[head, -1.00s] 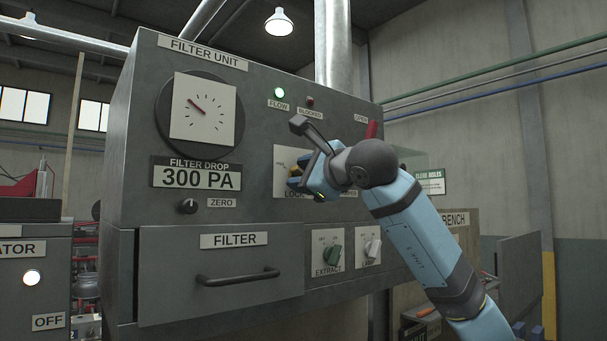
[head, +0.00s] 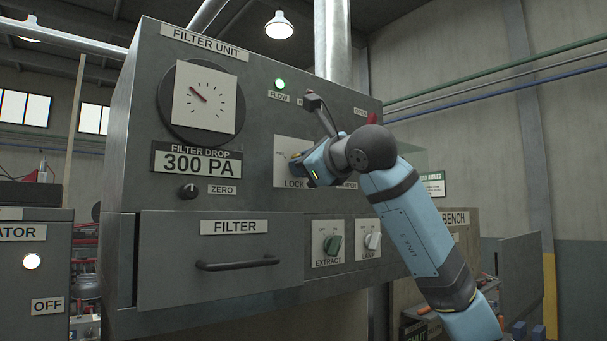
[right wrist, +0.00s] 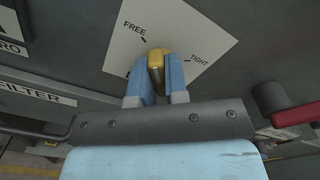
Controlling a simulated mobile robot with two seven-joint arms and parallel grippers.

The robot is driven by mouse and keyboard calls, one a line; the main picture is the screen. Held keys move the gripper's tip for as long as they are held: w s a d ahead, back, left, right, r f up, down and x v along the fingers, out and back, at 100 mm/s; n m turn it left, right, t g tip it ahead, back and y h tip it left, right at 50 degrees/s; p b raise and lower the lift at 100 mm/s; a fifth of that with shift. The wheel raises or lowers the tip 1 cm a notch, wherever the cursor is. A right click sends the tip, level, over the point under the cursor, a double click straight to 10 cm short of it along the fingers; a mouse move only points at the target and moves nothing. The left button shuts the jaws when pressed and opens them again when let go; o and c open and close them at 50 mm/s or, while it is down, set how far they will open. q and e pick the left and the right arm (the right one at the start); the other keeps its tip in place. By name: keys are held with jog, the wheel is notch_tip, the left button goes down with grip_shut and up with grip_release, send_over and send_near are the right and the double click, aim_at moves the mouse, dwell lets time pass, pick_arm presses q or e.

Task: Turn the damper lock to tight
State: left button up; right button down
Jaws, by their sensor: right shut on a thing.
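The damper lock is a yellow knob (right wrist: 156,62) on a white plate (right wrist: 120,45) marked FREE and TIGHT in the right wrist view. My right gripper (right wrist: 158,86) is shut on the knob, with one blue finger on each side. The knob's visible end lies between the FREE and TIGHT words; I cannot tell exactly which mark it points to. My left gripper is not in view.
A red-handled lever (head: 372,118) stands right of the lock by an OPEN label; it also shows in the right wrist view (right wrist: 294,112). Below are the extract switch (head: 332,243), another switch (head: 373,241) and the filter drawer handle (head: 237,264). The green flow lamp (head: 280,85) is lit.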

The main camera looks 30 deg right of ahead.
jog(key=m+b, duration=0.3)
jog(key=m, duration=0.2)
jog(key=shift+f+m, duration=0.1)
jog(key=shift+m, duration=0.3)
jog(key=shift+m+b, duration=0.4)
jog(key=shift+m, duration=0.4)
jog(key=m+b, duration=0.1)
jog(key=m, duration=0.2)
jog(key=shift+m+b, duration=0.3)
jog(key=shift+m, duration=0.1)
jog(key=m+b, duration=0.1)
jog(key=m, duration=0.3)
jog(key=shift+b, duration=0.35)
jog(key=m+b, duration=0.1)
jog(key=m, duration=0.2)
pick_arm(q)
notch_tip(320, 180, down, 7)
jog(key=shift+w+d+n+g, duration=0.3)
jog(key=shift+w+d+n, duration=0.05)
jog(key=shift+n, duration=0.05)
pick_arm(e)
jog(key=shift+m, duration=0.8)
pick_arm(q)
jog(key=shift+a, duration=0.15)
pick_arm(e)
jog(key=shift+m, duration=0.3)
jog(key=shift+r, duration=0.2)
